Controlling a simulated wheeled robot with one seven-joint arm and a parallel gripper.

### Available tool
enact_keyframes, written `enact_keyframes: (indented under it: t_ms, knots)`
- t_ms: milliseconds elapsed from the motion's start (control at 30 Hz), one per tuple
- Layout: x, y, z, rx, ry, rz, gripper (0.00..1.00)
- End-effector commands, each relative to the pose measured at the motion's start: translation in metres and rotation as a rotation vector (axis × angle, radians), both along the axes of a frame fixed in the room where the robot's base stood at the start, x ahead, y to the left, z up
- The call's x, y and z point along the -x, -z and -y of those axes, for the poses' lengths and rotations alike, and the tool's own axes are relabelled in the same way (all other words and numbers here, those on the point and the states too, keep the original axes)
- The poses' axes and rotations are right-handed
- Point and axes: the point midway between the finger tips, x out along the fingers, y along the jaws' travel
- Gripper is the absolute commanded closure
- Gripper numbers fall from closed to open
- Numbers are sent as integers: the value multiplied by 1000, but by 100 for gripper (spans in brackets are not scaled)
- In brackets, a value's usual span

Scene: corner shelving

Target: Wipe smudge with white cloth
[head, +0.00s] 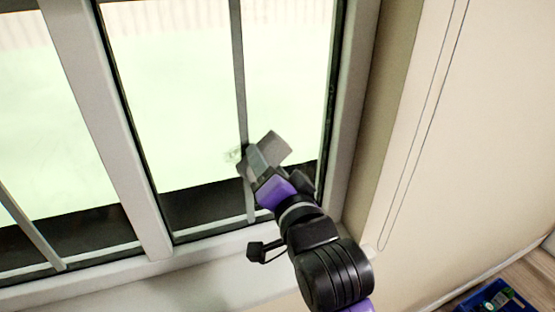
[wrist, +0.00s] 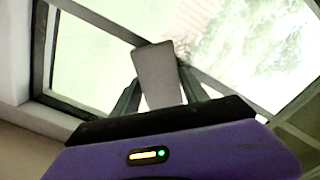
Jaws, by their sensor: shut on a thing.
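My gripper (head: 264,165) is at the window, near the lower part of the right-hand pane and its thin upright bar. It is shut on the white cloth (head: 276,146), which looks like a flat greyish rectangle here. The cloth also shows between the two fingers in the wrist view (wrist: 157,75). A faint smudge (head: 234,154) shows on the glass just left of the gripper, beside the bar. In the wrist view a patchy smudge (wrist: 258,42) lies on the bright glass right of the cloth. I cannot tell whether the cloth touches the glass.
The window frame (head: 105,130) has upright posts and thin bars that stand out from the glass. A sill (head: 190,262) runs below it. A looped cord (head: 425,110) hangs on the wall at right. A blue container (head: 495,298) sits on the floor at lower right.

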Motion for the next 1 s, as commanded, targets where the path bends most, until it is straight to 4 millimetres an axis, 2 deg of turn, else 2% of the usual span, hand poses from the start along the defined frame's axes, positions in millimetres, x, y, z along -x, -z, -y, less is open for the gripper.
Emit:
enact_keyframes:
  t_ms: [267, 600, 833, 1000]
  knots:
    - [3, 0, -10, 0, -3, 0, 80]
    - [10, 0, -35, 0, -2, -1, 80]
    - [12, 0, -41, 0, -1, 0, 80]
    - [15, 0, -54, 0, -3, 1, 80]
